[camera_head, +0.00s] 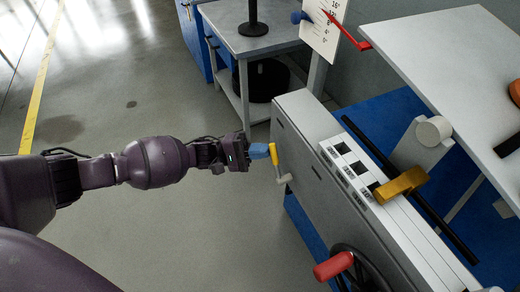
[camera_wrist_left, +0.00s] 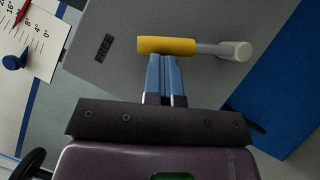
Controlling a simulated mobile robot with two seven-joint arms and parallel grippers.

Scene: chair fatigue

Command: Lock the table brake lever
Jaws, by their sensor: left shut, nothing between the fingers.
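The brake lever has a yellow grip (camera_head: 273,154) and a light grey arm (camera_head: 281,173), on the near left side of the grey machine cabinet. In the left wrist view the yellow grip (camera_wrist_left: 166,45) lies across the picture, with the grey arm (camera_wrist_left: 222,49) to its right. My left gripper (camera_head: 262,151) has blue fingers, shut and empty, with the tips at the yellow grip. In the left wrist view the fingertips (camera_wrist_left: 162,58) are just below the grip; I cannot tell whether they touch it. My right gripper is not in view.
The grey cabinet (camera_head: 300,125) carries a button panel and a gold-coloured lever (camera_head: 402,185). A handwheel with a red handle (camera_head: 333,266) sticks out below. A tilted grey tabletop (camera_head: 440,45) is at upper right. A grey cart (camera_head: 235,40) stands behind. The floor at left is clear.

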